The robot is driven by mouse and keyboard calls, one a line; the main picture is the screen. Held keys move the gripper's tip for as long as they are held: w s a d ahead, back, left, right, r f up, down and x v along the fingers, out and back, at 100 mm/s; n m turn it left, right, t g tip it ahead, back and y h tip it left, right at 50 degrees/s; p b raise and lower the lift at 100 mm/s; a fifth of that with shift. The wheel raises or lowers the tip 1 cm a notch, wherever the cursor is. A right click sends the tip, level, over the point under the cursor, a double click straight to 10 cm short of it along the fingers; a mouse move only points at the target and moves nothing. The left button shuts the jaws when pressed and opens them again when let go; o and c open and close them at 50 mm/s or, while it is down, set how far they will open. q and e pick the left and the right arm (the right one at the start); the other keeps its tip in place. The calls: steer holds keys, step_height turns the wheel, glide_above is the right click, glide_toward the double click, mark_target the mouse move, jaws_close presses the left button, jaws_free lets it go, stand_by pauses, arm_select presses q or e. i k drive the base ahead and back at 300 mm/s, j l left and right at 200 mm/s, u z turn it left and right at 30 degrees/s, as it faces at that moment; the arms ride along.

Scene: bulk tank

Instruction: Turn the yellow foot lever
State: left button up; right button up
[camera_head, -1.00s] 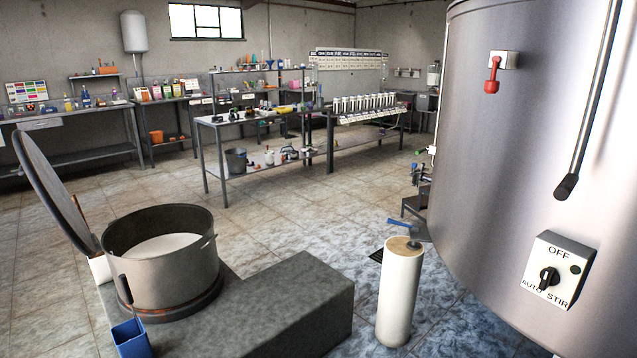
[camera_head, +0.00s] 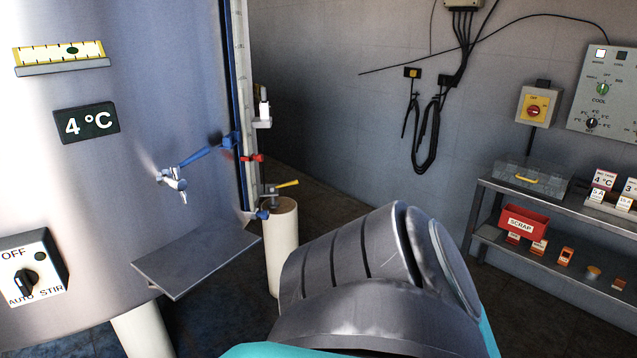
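A yellow lever (camera_head: 288,183) sticks out to the right from a small grey fitting near the foot of the tall gauge (camera_head: 245,110) on the tank's right side. It shows just above the top of a cream cylindrical post (camera_head: 283,245) and looks close to level. A red lever (camera_head: 252,158) sits higher on the same gauge, and a blue fitting (camera_head: 262,215) lies below the yellow one. Neither of my grippers shows. A large grey and teal part of my own arm fills the bottom middle, right of the post.
The steel tank (camera_head: 120,170) fills the left, with a blue-handled tap (camera_head: 172,180) and a grey shelf (camera_head: 195,262) jutting out below it. A metal rack (camera_head: 560,200) with a red scrap bin (camera_head: 524,223) stands at right. Dark floor lies between.

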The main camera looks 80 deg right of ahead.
mark_target(289, 184)
steer(key=z, duration=2.4)
